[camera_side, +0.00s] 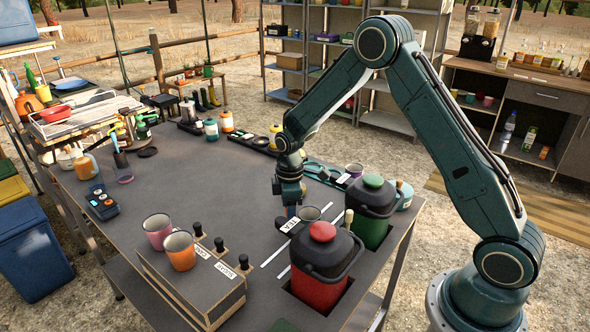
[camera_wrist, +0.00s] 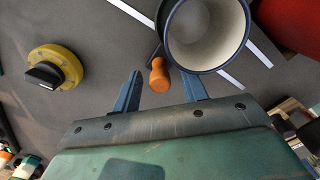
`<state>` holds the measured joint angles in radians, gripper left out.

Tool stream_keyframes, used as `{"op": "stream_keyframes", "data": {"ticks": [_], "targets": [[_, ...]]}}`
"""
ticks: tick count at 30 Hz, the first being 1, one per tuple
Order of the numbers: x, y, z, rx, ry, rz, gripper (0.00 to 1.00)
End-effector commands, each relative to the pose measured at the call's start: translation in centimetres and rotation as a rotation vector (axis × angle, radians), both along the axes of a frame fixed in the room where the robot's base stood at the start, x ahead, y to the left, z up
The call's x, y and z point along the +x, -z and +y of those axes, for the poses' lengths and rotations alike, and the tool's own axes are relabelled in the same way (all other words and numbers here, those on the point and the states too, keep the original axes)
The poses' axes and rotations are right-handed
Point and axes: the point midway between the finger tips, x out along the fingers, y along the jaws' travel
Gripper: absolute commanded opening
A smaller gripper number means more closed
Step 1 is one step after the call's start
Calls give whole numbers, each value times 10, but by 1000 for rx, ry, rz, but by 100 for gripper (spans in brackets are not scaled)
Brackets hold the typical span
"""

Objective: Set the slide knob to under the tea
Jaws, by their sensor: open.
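My gripper (camera_side: 291,210) points down next to the mug and label. In the wrist view its two blue fingers are open, and an orange knob (camera_wrist: 159,72) shows between their tips; contact cannot be told. The knob is beside the mug, which shows open end up in the wrist view (camera_wrist: 205,35). In the side view my gripper seems to hide the orange knob. Whether it is the slide knob cannot be told for sure.
White strips (camera_side: 277,251) mark the table. Red (camera_side: 322,272) and green (camera_side: 370,205) lidded canisters stand close to my gripper. A box (camera_side: 190,285) with black knobs, labels and two mugs is at the front. A yellow dial (camera_wrist: 57,62) lies left in the wrist view.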

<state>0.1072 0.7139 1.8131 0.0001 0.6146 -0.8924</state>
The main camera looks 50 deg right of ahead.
Motion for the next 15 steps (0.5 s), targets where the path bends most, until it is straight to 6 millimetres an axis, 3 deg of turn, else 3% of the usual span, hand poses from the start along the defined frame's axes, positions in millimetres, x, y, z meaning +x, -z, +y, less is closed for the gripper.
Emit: {"op": "stream_keyframes", "data": {"ticks": [3,10,15], "targets": [[0,0,0,0,0,0,43],[0,0,0,0,0,0,0],[0,0,1,0,0,0,0]]}}
